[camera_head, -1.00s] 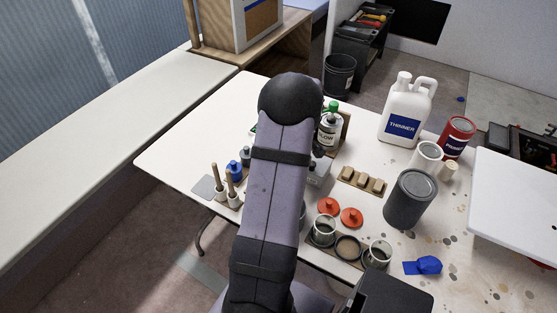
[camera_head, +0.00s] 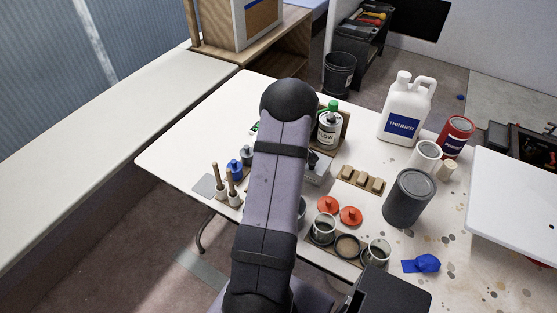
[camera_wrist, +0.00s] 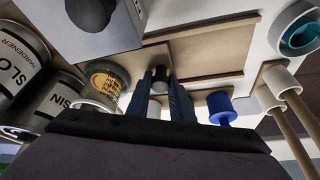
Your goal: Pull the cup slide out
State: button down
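My gripper (camera_wrist: 163,95) is seen in the wrist view, its two dark fingers close together with a small gap. A small dark knob-like part (camera_wrist: 160,73) shows at the fingertips; I cannot tell whether they grip it. A tan, flat panel with a raised edge (camera_wrist: 215,50) lies just beyond the fingers and may be the cup slide. In the head view my arm hides the gripper and this spot. A separate tan board with cup rings (camera_head: 347,262) sits at the table's front, holding metal cups (camera_head: 378,252) and one empty-looking ring.
A blue knobbed object (camera_wrist: 220,106) and brushes in pots (camera_wrist: 272,96) are close right. The thinner jug (camera_head: 404,112), dark can (camera_head: 409,197) and red lids (camera_head: 351,216) stand farther right on the table (camera_head: 180,150).

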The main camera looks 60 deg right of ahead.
jog(key=shift+a, duration=0.1)
jog(key=shift+a+f+b, duration=0.15)
jog(key=shift+a+b, duration=0.25)
jog(key=shift+b, duration=0.25)
jog(key=a+b, duration=0.7)
jog(key=a, duration=0.3)
jog(key=shift+a, duration=0.3)
jog(key=shift+a+r, duration=0.25)
jog(key=shift+a, duration=0.25)
jog(key=shift+d, duration=0.1)
jog(key=c, duration=1.6)
grip_release()
jog(key=shift+o, duration=0.2)
jog(key=shift+r, duration=0.1)
jog(key=v, duration=0.7)
